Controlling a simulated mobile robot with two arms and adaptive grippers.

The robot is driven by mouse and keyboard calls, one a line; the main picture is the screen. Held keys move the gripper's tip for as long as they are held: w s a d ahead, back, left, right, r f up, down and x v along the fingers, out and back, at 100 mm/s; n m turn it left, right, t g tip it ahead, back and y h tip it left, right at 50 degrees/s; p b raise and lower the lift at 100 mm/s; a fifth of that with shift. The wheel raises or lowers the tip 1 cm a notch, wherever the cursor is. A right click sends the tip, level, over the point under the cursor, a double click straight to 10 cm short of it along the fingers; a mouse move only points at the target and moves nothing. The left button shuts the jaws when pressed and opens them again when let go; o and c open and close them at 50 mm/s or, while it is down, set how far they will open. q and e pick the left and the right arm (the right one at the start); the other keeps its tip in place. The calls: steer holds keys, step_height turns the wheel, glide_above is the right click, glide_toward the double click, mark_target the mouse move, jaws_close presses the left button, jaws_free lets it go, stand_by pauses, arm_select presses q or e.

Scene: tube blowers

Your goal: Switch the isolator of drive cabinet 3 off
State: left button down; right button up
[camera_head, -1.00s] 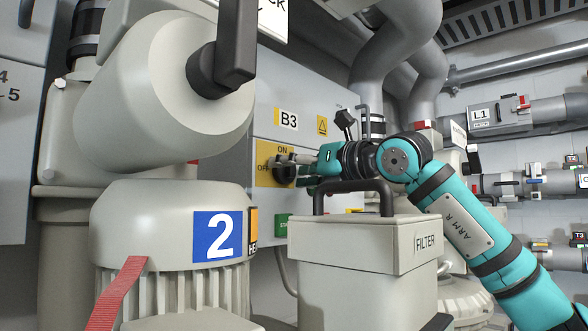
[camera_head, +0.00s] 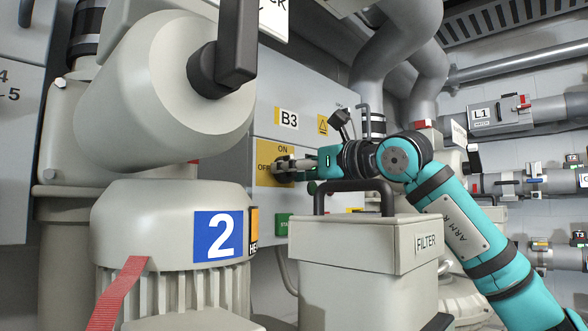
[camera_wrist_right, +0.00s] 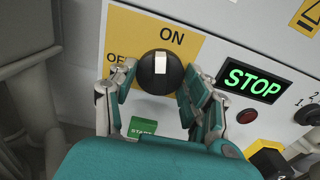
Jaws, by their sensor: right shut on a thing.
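The drive cabinet marked B3 (camera_head: 288,118) is a grey box behind the machinery. On its front, a yellow plate (camera_head: 262,153) marked ON and OFF carries the black rotary isolator. In the right wrist view the isolator knob (camera_wrist_right: 160,80) has its white mark pointing up towards ON, with OFF at the left partly covered. My right gripper (camera_head: 288,165) is shut on the knob, one finger on each side; the fingers hide much of it in the head view. My left gripper is not in view.
A large motor labelled 2 (camera_head: 220,236) stands at front left. The FILTER box (camera_head: 365,262) with its black handle stands below my right arm.

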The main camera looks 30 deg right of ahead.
steer(key=n+p, duration=0.1)
steer(key=n, duration=0.2)
steer(key=shift+n, duration=0.4)
steer(key=n+p, duration=0.1)
steer(key=n, duration=0.2)
steer(key=shift+r+n, duration=0.1)
steer(key=shift+n, duration=0.2)
steer(key=n+p, duration=0.2)
steer(key=n, duration=0.3)
steer(key=shift+n+p, duration=0.4)
steer(key=shift+n, duration=0.7)
steer(key=o, duration=1.2)
steer(key=shift+c, duration=0.2)
steer(key=shift+s, duration=0.1)
